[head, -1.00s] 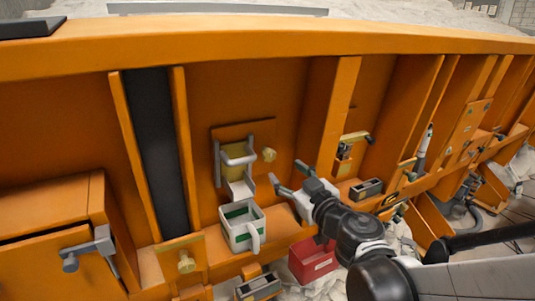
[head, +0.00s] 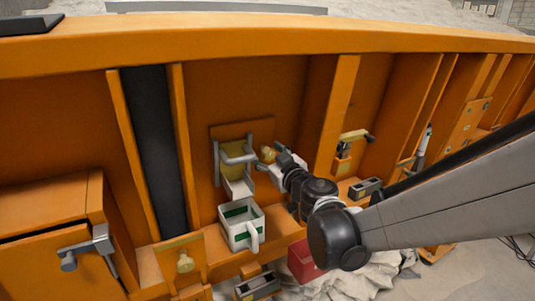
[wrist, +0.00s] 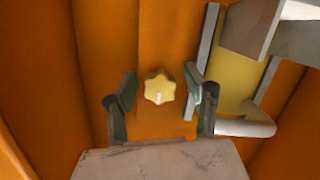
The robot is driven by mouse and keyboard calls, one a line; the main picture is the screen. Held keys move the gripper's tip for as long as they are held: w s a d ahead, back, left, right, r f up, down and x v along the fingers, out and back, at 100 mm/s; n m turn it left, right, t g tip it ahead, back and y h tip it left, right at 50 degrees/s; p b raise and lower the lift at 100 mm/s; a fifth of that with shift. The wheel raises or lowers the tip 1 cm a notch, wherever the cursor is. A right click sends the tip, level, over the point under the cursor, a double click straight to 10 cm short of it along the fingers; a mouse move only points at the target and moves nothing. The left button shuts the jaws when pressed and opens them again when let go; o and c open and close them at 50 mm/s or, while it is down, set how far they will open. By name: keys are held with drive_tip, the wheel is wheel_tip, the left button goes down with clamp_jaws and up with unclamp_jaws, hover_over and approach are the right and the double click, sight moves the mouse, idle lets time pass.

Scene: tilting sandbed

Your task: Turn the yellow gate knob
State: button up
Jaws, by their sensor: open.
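The yellow gate knob (head: 268,154) is a small lobed knob on the orange panel, just right of the gate with its grey handle (head: 238,158). In the wrist view the knob (wrist: 159,88) has a pale mark on its face and appears between the two fingers. My gripper (head: 272,161) is at the knob in the head view, partly covering it. In the wrist view my gripper (wrist: 160,92) is open, with one finger on each side of the knob and a visible gap on both sides. I cannot tell how far the fingertips are from the panel.
A white and green container (head: 238,238) stands below the gate chute, close to my gripper. A red bin (head: 305,262) is lower right. Orange ribs flank the gate panel. The gate's grey frame (wrist: 232,127) is close by the right finger.

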clamp_jaws()
